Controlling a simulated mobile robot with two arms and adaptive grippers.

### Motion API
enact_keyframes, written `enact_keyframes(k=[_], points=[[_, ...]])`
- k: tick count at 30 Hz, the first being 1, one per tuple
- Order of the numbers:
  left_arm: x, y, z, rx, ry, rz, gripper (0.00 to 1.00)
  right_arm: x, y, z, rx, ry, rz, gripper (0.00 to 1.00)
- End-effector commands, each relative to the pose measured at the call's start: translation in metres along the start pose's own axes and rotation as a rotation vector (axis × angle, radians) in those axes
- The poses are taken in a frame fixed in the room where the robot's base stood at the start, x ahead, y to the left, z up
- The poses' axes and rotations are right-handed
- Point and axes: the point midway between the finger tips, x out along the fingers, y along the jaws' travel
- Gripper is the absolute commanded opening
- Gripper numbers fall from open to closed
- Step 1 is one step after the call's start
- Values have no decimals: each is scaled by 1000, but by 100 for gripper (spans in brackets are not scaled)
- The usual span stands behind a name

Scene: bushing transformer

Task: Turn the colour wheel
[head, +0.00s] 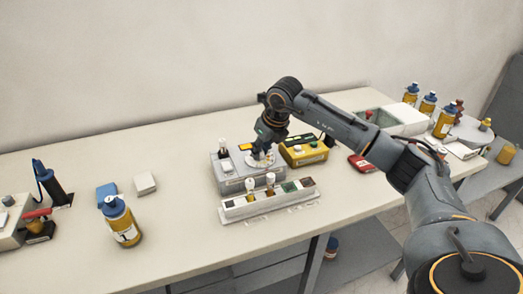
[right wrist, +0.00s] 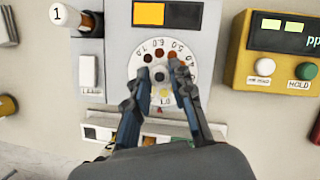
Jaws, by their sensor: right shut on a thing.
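The colour wheel (right wrist: 160,62) is a white disc with numbers around its edge and brown to yellow dots, set on the front of a grey box (right wrist: 118,20). It also shows in the head view (head: 260,161) under my right gripper (head: 264,150). In the right wrist view, the right gripper's two fingers (right wrist: 160,78) reach over the disc, one on each side of its centre, and are shut on the wheel. The fingers cover the disc's left and right lower parts. An orange and dark window (right wrist: 167,14) is above the wheel. My left gripper is not in view.
A yellow meter (head: 303,151) stands close right of the grey box. A white rack (head: 240,207) with vials stands in front. A yellow bottle with blue cap (head: 122,222) stands further left. Several bottles are at the far right. The table's left middle is mostly clear.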

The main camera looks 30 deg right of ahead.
Motion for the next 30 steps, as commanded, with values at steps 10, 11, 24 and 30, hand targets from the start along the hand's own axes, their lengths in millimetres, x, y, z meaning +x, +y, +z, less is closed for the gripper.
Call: enact_keyframes(k=[10, 11, 24, 30], points=[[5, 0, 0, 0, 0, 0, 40, 0, 1, 1, 143, -1, -60, 0], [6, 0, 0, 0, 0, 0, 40, 0, 1, 1, 149, -1, -62, 0], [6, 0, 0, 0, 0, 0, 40, -1, 1, 1, 171, -1, -71, 0], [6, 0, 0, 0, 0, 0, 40, -1, 1, 1, 171, -1, -71, 45]])
